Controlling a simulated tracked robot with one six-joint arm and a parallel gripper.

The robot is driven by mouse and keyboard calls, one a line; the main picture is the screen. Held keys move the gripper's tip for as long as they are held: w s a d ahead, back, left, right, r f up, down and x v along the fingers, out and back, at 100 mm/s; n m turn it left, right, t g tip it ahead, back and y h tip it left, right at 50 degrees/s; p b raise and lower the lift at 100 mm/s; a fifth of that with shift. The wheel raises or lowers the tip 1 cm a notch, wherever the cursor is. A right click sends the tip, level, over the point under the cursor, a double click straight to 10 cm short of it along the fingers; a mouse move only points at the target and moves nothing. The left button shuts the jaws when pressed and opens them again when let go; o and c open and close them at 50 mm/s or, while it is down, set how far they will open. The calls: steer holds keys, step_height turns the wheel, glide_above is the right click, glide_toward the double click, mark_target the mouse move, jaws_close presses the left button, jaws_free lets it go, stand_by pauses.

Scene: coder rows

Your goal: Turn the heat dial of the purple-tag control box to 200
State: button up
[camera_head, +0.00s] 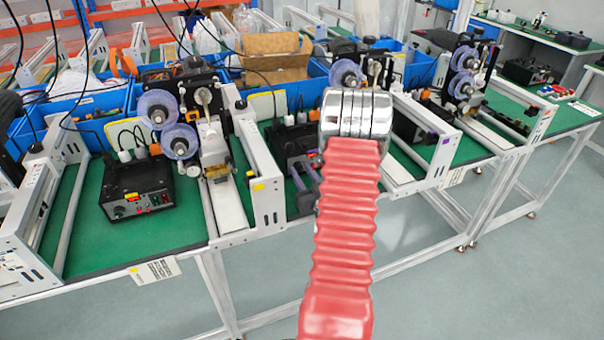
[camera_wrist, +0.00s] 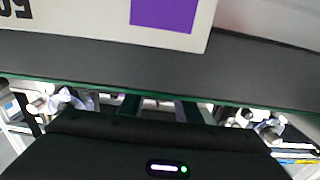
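A purple tag (camera_wrist: 165,14) on a white panel is large at the top of the wrist view. A small purple tag (camera_head: 431,138) also shows on a white frame plate right of my arm in the head view. A dark control box (camera_head: 408,122) is partly visible behind that plate, and its dial cannot be made out. My red-sleeved arm (camera_head: 343,235) covers the middle of the head view. A black housing (camera_wrist: 165,150) with a white light bar and green light fills the bottom of the wrist view, seemingly part of my gripper. Its fingertips cannot be made out.
Another black control box (camera_head: 137,190) sits on the green mat at left. A further dark box (camera_head: 293,145) is partly hidden beside my arm. White frame plates, one with yellow tags (camera_head: 258,187), and spool machines (camera_head: 180,141) crowd the bench. Blue bins (camera_head: 90,120) stand behind. The floor at right is clear.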

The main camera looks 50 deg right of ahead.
steer(key=shift+w, duration=0.1)
steer(key=shift+c, duration=0.2)
jaws_close()
steer(key=shift+n, duration=0.3)
steer(key=shift+o, duration=0.2)
jaws_free()
steer(key=v, duration=1.3)
steer(key=shift+s+a, duration=0.25)
steer(key=shift+s, duration=0.05)
steer(key=shift+f, duration=0.1)
